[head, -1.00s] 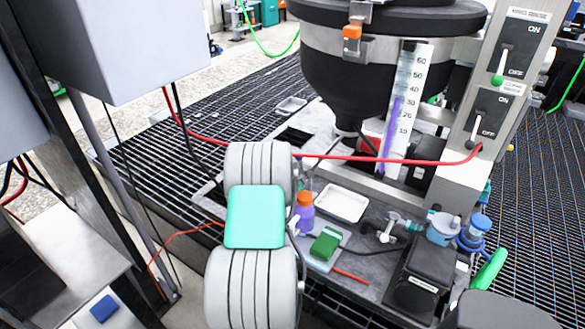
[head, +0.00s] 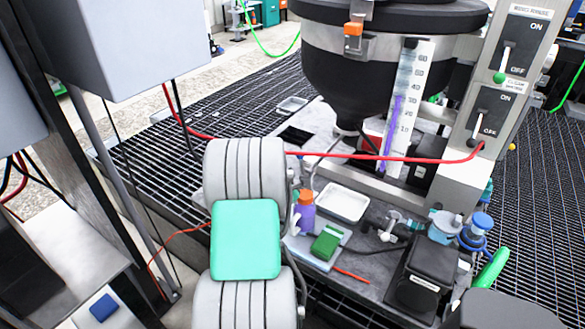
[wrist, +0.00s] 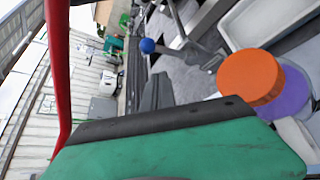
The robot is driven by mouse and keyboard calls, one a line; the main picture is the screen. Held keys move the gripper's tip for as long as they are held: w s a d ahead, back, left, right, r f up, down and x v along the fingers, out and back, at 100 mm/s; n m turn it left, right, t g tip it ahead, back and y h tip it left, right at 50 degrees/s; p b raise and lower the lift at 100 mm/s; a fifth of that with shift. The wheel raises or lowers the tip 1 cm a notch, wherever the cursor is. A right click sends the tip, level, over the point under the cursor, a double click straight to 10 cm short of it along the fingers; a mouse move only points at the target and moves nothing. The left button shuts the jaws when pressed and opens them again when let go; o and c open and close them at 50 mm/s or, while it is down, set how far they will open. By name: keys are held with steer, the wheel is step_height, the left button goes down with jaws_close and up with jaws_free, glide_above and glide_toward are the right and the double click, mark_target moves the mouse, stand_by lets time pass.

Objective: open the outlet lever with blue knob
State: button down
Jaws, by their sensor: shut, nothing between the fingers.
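The outlet lever's blue knob (wrist: 147,46) shows in the wrist view, upper middle, as a small ball. A short grey rod (wrist: 172,50) joins it to metal fittings on the right. My gripper (wrist: 159,82) shows as dark fingers just below the knob in the picture. The fingers are shut with nothing between them and appear apart from the knob; the depth gap is hard to judge. In the head view my arm hides the gripper, and I cannot make out the blue knob there.
A purple bottle with an orange cap (head: 305,197) stands close beside my arm; the cap is also near my fingers in the wrist view (wrist: 250,78). A white tray (head: 342,204), a green block (head: 326,243) and a red hose (head: 390,158) are nearby. A black hopper (head: 370,80) stands behind.

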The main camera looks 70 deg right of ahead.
mark_target(302, 166)
steer(key=shift+n+t, duration=0.6)
steer(key=w+f+b, duration=0.1)
steer(key=w+b, duration=0.1)
steer(key=w+a+f+b, duration=0.1)
steer(key=f, duration=0.1)
steer(key=w+a+f+b, duration=0.1)
steer(key=w+f+b, duration=0.1)
steer(key=shift+w+f+b, duration=0.1)
steer(key=shift+w+b, duration=0.2)
steer(key=shift+b, duration=0.05)
steer(key=shift+n+t+h, duration=0.3)
steer(key=shift+n+t, duration=0.4)
steer(key=shift+t, duration=0.2)
steer(key=w+a+b, duration=0.1)
steer(key=w+b, duration=0.1)
steer(key=w+f+b, duration=0.1)
steer(key=w+b, duration=0.1)
steer(key=b, duration=0.1)
steer(key=w+a+b, duration=0.1)
steer(key=w+b, duration=0.1)
steer(key=shift+w+a+f, duration=0.3)
steer(key=shift+w, duration=0.1)
steer(key=s+d+r+m+g+h+b, duration=0.1)
steer(key=s+d+r+m+g+h, duration=0.2)
steer(key=s+r+m+g, duration=0.35)
steer(key=s+d+m+t+b, duration=0.1)
steer(key=s+d+t, duration=0.1)
steer(key=d, duration=0.7)
steer(key=shift+s+d, duration=0.25)
steer(key=shift+s, duration=0.45)
